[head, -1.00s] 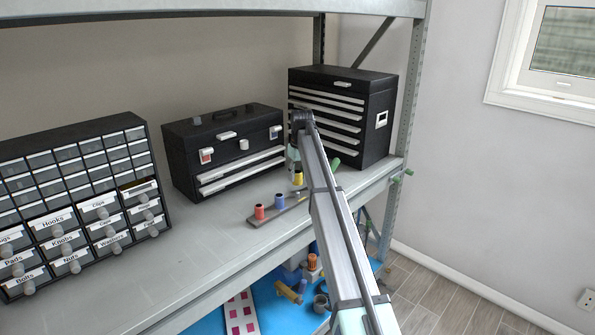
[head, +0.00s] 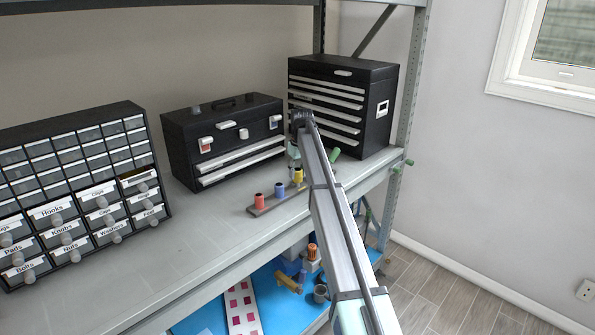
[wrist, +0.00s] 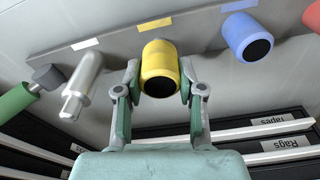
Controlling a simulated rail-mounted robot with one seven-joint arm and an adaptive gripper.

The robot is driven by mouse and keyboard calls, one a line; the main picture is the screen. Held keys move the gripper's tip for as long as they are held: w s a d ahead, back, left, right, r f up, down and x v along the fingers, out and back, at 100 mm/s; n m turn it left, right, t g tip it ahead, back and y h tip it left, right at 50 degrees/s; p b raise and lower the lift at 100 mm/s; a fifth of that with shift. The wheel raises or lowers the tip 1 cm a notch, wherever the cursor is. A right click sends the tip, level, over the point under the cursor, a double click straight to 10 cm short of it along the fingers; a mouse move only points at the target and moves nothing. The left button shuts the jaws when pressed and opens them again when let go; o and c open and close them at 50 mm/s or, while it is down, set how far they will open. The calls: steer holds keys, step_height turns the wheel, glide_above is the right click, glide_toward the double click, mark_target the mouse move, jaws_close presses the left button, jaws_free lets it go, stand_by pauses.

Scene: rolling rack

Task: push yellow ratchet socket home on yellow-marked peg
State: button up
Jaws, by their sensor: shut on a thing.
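The yellow ratchet socket (wrist: 158,60) sits upright over its place on the grey peg rail (wrist: 120,42), in line with the yellow mark (wrist: 157,24). It also shows in the head view (head: 298,175). My gripper (wrist: 158,88) is shut on the socket, one finger on each side. The yellow-marked peg is hidden by the socket, and I cannot tell whether the socket's base touches the rail. In the head view my gripper (head: 294,157) is partly hidden behind my arm.
A blue socket (wrist: 248,38) and a red socket (head: 259,201) stand on the rail. A black toolbox (head: 225,140) and drawer chest (head: 340,105) stand behind. The shelf's front left is clear.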

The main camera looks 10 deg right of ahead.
steer(key=shift+f, duration=0.9)
steer(key=shift+f+b, duration=0.3)
steer(key=shift+f, duration=0.05)
steer(key=o, duration=1.3)
steer(key=shift+c, duration=0.2)
steer(key=r, duration=0.4)
steer(key=s+r, duration=0.1)
steer(key=r, duration=0.7)
steer(key=shift+s+d, duration=0.2)
steer(key=shift+d, duration=0.1)
